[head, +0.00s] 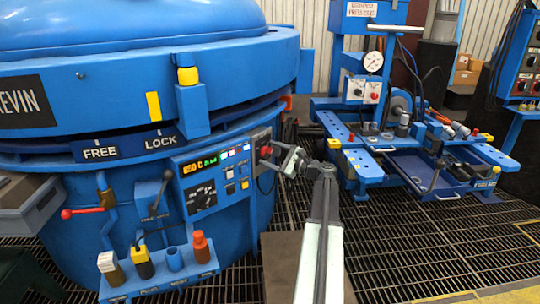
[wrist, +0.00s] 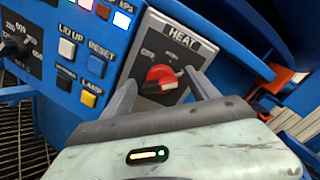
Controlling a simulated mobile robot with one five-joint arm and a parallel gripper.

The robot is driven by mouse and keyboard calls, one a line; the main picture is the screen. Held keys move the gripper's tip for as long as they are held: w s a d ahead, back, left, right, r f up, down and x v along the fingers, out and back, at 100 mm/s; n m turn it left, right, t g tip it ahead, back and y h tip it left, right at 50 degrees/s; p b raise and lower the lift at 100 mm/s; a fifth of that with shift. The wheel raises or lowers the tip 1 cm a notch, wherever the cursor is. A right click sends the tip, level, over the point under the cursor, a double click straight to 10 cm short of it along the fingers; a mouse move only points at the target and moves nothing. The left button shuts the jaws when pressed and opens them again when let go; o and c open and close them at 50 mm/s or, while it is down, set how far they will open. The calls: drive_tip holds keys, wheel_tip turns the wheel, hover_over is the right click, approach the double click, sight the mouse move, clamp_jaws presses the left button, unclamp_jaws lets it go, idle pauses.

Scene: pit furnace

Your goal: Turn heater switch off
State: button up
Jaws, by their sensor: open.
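The heater switch is a red knob (wrist: 158,80) on a grey plate under a HEAT label (wrist: 181,39). Its white mark points to the right in the wrist view. In the head view the heat plate (head: 261,138) is at the right end of the blue control panel, with the knob partly hidden by my gripper (head: 278,155). In the wrist view my gripper (wrist: 161,80) is open, one finger left of the knob and one right. The fingers appear to straddle it; I cannot tell whether they touch it.
Beside the switch are the LID UP and RESET buttons (wrist: 97,68), a yellow lamp button (wrist: 89,99) and a dial (head: 200,195). A blue workbench (head: 400,150) stands at right over grated floor.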

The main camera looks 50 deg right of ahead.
drive_tip(key=c, duration=1.4)
drive_tip(key=shift+o, duration=0.2)
drive_tip(key=n, duration=0.4)
drive_tip(key=shift+a+f+n, duration=0.1)
drive_tip(key=shift+f+n, duration=0.05)
drive_tip(key=shift+n, duration=0.25)
drive_tip(key=n, duration=0.5)
drive_tip(key=shift+f+b, duration=0.15)
drive_tip(key=shift+b, duration=0.15)
drive_tip(key=n, duration=0.5)
drive_tip(key=shift+f+n, duration=0.15)
drive_tip(key=shift+n, duration=0.25)
drive_tip(key=shift+f+n, duration=0.1)
drive_tip(key=shift+n, duration=2)
drive_tip(key=o, duration=1.4)
drive_tip(key=shift+c, duration=0.2)
